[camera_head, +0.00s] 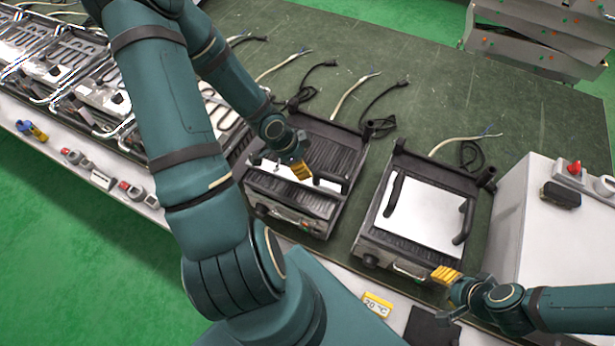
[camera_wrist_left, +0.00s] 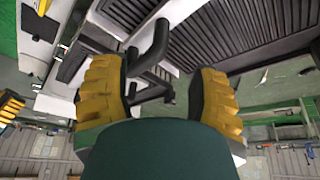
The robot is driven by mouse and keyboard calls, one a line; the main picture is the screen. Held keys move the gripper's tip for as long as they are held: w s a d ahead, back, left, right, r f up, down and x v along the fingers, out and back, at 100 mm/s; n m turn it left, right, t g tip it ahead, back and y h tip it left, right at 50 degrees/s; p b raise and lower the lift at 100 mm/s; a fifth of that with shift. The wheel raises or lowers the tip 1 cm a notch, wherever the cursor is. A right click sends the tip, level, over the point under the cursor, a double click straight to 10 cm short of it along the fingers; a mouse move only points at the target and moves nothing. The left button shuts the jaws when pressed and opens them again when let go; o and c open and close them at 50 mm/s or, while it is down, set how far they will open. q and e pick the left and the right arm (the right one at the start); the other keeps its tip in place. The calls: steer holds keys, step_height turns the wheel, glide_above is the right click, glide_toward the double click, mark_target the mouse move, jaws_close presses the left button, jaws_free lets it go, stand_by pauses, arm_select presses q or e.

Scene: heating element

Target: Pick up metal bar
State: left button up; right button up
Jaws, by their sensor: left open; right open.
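A bright metal bar (camera_head: 326,186) lies across the ribbed left grill unit (camera_head: 325,150); its middle is partly hidden by my left gripper. My left gripper (camera_head: 301,170) is over this bar. In the left wrist view its yellow fingers (camera_wrist_left: 158,95) stand apart, with a dark bent handle (camera_wrist_left: 152,52) between and beyond them; I cannot tell whether they touch it. My right gripper (camera_head: 445,275) is open and empty near the front right corner of the right grill unit (camera_head: 388,240).
A white plate (camera_head: 425,213) lies on the right grill unit between dark handles. A white box (camera_head: 535,225) with a red button stands at right. Several grill units line the bench at left. Cables lie behind; the green bench top (camera_head: 450,95) is clear farther back.

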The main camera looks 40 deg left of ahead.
mark_target(316, 178)
arm_select(q)
steer(key=b+x, duration=0.2)
steer(key=x, duration=0.3)
steer(key=shift+w+f, duration=0.1)
steer(key=shift+f, duration=0.3)
steer(key=shift+b+x, duration=0.65)
steer(key=shift+x, duration=2.2)
jaws_close()
